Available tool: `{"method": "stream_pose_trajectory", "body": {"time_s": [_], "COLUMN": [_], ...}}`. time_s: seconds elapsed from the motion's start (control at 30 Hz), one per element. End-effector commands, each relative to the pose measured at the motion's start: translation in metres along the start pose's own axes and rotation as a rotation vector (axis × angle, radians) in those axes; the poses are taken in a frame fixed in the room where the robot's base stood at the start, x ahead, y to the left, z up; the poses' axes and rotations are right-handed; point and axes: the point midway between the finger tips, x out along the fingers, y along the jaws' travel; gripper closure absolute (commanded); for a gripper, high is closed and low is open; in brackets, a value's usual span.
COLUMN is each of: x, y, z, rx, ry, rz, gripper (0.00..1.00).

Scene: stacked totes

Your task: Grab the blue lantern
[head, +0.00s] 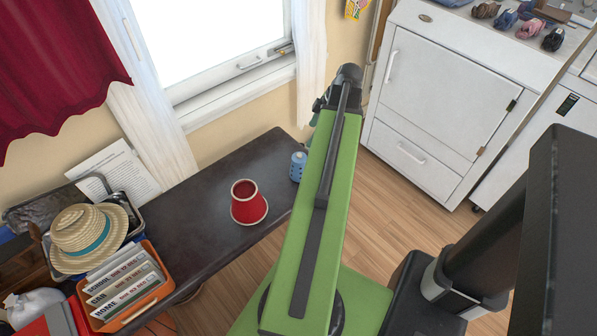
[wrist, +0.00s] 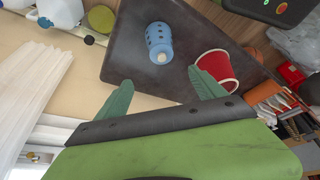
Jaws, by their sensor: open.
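The blue lantern (head: 298,166) is a small light-blue cylinder with dark holes, near the right end of the dark table. In the wrist view the blue lantern (wrist: 159,42) shows whole, with a pale cap at its near end. My gripper (wrist: 161,80) has two green fingers spread wide apart with nothing between them. The lantern is beyond the fingertips, roughly in line with the gap, and not touched. In the head view my green arm hides most of the gripper.
A red tapered cup-like thing (head: 248,203) with a pale rim stands on the dark table (head: 205,192); in the wrist view it is close by the right finger. A straw hat (head: 85,235) and an orange file box (head: 130,290) are at left. A white cabinet (head: 445,85) is at right.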

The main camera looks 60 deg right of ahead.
Motion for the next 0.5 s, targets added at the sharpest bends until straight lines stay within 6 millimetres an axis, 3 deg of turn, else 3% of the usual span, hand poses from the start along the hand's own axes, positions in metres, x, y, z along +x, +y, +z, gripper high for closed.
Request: {"method": "stream_pose_trajectory", "body": {"time_s": [0.3, 0.5], "x": [0.075, 0.115], "y": [-0.001, -0.001], "z": [0.005, 0.004], "rx": [0.0, 0.001], "ry": [-0.001, -0.001], "rz": [-0.001, 0.0], "gripper": [0.21, 0.21]}}
